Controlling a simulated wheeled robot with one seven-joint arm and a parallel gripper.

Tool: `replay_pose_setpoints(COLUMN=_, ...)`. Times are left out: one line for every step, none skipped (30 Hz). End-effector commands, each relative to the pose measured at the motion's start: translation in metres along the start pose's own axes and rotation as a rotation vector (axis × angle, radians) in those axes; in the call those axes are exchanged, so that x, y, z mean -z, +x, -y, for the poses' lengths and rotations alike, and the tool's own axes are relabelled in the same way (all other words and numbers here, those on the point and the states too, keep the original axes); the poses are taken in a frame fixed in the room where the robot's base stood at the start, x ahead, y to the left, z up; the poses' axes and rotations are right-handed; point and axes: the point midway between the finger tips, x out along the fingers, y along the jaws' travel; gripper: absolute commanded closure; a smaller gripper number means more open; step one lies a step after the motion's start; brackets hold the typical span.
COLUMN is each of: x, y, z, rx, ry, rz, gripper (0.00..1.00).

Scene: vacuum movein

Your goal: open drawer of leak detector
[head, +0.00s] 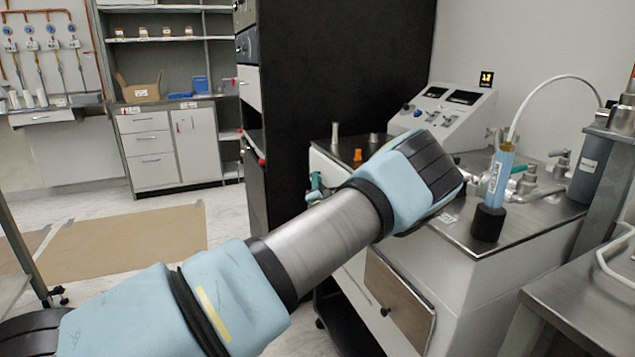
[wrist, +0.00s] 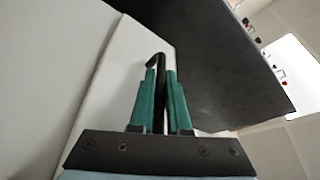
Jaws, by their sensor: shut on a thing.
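The leak detector (head: 470,222) is a white cabinet with a steel top and a sloped control panel (head: 455,100), at the right of the head view. My gripper (head: 318,190) shows only in part, its green fingers at the detector's left front side, mostly behind my arm. In the wrist view my gripper (wrist: 160,85) is shut on a thin black handle (wrist: 158,60), which runs between the fingers with a curved end. A white panel (wrist: 105,85) lies behind the handle. The head view hides the gripped handle, and I cannot tell how far the drawer is open.
A brown panel (head: 400,300) is on the detector's lower front. A tall black partition (head: 345,75) stands behind the detector. A steel table (head: 590,300) is at right. Open floor with a brown mat (head: 130,240) is at left, and white cabinets (head: 165,150) stand farther back.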

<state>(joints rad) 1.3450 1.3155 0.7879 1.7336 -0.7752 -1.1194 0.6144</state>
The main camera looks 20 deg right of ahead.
Motion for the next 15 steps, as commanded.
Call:
replay_pose_setpoints(x=0.000, y=-0.001, z=-0.001, rx=-0.001, ry=0.000, rz=0.000, gripper=1.00)
replay_pose_setpoints(x=0.000, y=-0.001, z=-0.001, rx=-0.001, ry=0.000, rz=0.000, gripper=1.00)
replay_pose_setpoints(x=0.000, y=-0.001, z=-0.001, rx=-0.001, ry=0.000, rz=0.000, gripper=1.00)
replay_pose_setpoints(x=0.000, y=-0.001, z=-0.001, rx=-0.001, ry=0.000, rz=0.000, gripper=1.00)
replay_pose_setpoints(x=0.000, y=-0.001, z=-0.001, rx=-0.002, ry=0.000, rz=0.000, gripper=1.00)
replay_pose_setpoints(x=0.000, y=-0.001, z=-0.001, rx=-0.002, ry=0.000, rz=0.000, gripper=1.00)
replay_pose_setpoints(x=0.000, y=-0.001, z=-0.001, rx=-0.002, ry=0.000, rz=-0.001, gripper=1.00)
replay_pose_setpoints(x=0.000, y=-0.001, z=-0.001, rx=-0.002, ry=0.000, rz=0.000, gripper=1.00)
replay_pose_setpoints(x=0.000, y=-0.001, z=-0.001, rx=-0.002, ry=0.000, rz=0.000, gripper=1.00)
replay_pose_setpoints(x=-0.001, y=-0.001, z=0.000, rx=-0.002, ry=0.000, rz=0.000, gripper=1.00)
replay_pose_setpoints(x=-0.002, y=-0.002, z=0.001, rx=-0.002, ry=0.001, rz=0.000, gripper=1.00)
replay_pose_setpoints(x=-0.004, y=-0.002, z=0.002, rx=-0.001, ry=0.001, rz=0.001, gripper=1.00)
replay_pose_setpoints(x=-0.006, y=-0.003, z=0.003, rx=-0.001, ry=0.002, rz=0.001, gripper=1.00)
replay_pose_setpoints(x=-0.008, y=-0.004, z=0.005, rx=0.000, ry=0.002, rz=0.001, gripper=1.00)
replay_pose_setpoints(x=-0.012, y=-0.005, z=0.008, rx=0.000, ry=0.001, rz=0.002, gripper=1.00)
